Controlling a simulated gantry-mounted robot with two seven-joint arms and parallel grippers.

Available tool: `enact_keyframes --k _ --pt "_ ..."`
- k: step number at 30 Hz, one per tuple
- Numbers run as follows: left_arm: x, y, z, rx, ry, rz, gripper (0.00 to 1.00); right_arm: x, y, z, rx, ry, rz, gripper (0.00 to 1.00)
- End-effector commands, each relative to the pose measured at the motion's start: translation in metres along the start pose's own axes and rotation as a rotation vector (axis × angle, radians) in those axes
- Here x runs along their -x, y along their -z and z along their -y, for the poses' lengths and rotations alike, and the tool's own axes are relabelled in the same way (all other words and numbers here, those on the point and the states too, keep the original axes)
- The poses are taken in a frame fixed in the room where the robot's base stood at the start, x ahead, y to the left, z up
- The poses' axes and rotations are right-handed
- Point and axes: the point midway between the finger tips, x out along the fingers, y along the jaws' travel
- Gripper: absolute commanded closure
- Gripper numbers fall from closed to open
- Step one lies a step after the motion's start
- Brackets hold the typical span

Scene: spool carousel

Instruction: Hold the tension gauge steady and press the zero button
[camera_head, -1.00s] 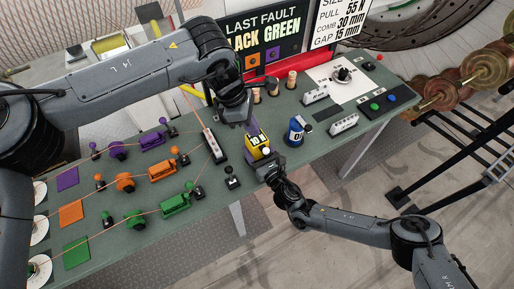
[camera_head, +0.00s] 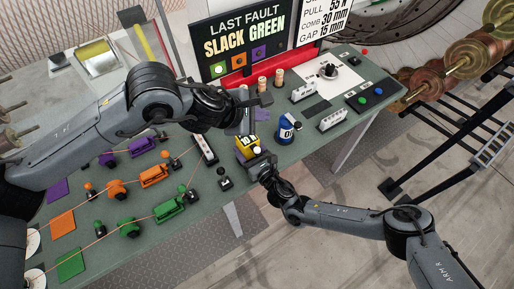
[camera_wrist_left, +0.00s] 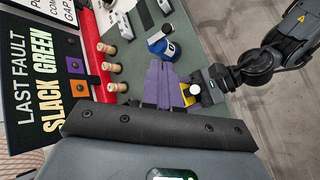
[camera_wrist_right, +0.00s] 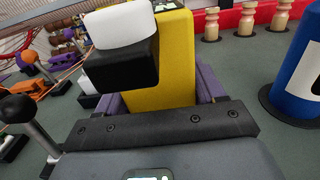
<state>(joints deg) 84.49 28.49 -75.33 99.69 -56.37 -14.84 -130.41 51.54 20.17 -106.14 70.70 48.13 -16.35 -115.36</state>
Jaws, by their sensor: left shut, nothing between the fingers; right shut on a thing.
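The yellow tension gauge (camera_head: 244,149) stands near the front edge of the green bench, with a dark display on top. A round white button (camera_head: 257,150) on a black block sticks out on its near side; the right wrist view shows the button (camera_wrist_right: 119,24) and the yellow body (camera_wrist_right: 172,60) large. My right gripper (camera_head: 256,162) is shut on the gauge, with a purple finger on each side. My left gripper (camera_head: 246,124) is shut and empty, just above and behind the gauge. In the left wrist view its purple fingers (camera_wrist_left: 160,80) are together beside the gauge (camera_wrist_left: 187,95).
A blue canister (camera_head: 286,131) stands right of the gauge. Several wooden pegs (camera_head: 278,77) stand behind. A black-and-white strip device (camera_head: 206,149) and a small black knob (camera_head: 224,180) are to the left. A fault sign (camera_head: 245,43) rises at the back.

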Motion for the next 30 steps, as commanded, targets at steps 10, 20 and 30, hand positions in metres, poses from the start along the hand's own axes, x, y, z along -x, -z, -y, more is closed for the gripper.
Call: enact_keyframes --k 10,20,30 --pt "-0.010 0.025 0.021 0.072 0.034 0.005 1.00 0.000 0.000 -0.001 0.000 -0.001 0.000 0.73" --pt "-0.011 0.025 0.021 0.072 0.036 0.005 1.00 0.000 0.000 -0.001 0.000 -0.001 0.000 0.73" --pt "-0.025 0.035 0.034 0.073 0.039 0.004 1.00 0.000 0.000 -0.001 0.000 -0.001 0.000 0.73"
